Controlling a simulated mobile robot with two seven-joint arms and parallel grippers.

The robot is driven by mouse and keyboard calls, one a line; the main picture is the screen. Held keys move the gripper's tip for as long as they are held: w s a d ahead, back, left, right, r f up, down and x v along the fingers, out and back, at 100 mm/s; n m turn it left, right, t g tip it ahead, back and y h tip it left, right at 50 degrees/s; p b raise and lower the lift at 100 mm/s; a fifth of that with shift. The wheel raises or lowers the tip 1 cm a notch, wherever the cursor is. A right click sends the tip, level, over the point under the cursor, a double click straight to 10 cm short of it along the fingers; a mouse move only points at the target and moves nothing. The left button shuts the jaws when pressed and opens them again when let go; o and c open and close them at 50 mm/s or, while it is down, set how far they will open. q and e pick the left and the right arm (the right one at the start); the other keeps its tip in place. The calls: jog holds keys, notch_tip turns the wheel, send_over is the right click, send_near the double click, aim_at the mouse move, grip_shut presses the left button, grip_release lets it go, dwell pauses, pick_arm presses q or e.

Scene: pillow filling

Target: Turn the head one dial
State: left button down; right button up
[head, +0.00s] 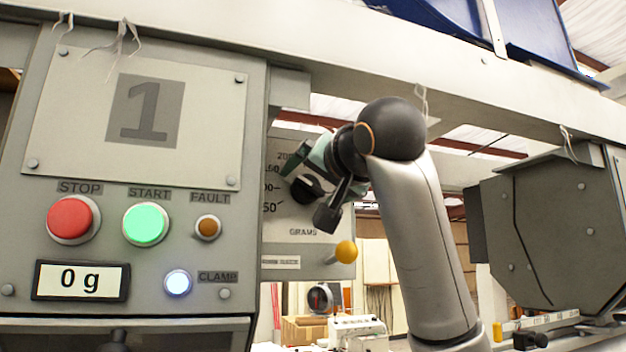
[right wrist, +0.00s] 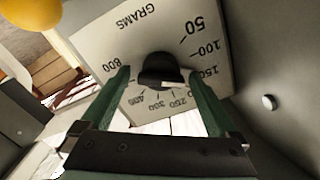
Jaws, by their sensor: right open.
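The head one dial is a black knob (right wrist: 160,68) on a pale plate (right wrist: 110,38) marked GRAMS, with numbers from 50 to 800, upside down in the right wrist view. A short white mark shows on the knob; which number it points to I cannot tell. In the head view the knob (head: 305,190) is partly covered by my right gripper (head: 312,172). My right gripper's two green fingers (right wrist: 158,74) are open, one on each side of the knob. Whether they touch it I cannot tell. My left gripper is not in view.
A grey panel (head: 140,270) marked 1, with red, green and amber buttons and a 0 g display (head: 80,281), stands left of the dial. A yellow ball knob (head: 346,252) sits just below the plate. A grey housing (head: 550,230) is at right.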

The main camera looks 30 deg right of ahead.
jog(key=c, duration=1.4)
jog(key=m+b, duration=0.1)
jog(key=m, duration=0.2)
jog(key=shift+f+m+b, duration=0.15)
jog(key=shift+m+b, duration=0.15)
jog(key=shift+b, duration=0.1)
jog(key=m+b, duration=0.1)
jog(key=m, duration=0.8)
jog(key=shift+f, duration=0.1)
jog(key=shift+f+m+p, duration=0.2)
jog(key=shift+m+p, duration=0.3)
jog(key=shift+m, duration=2.1)
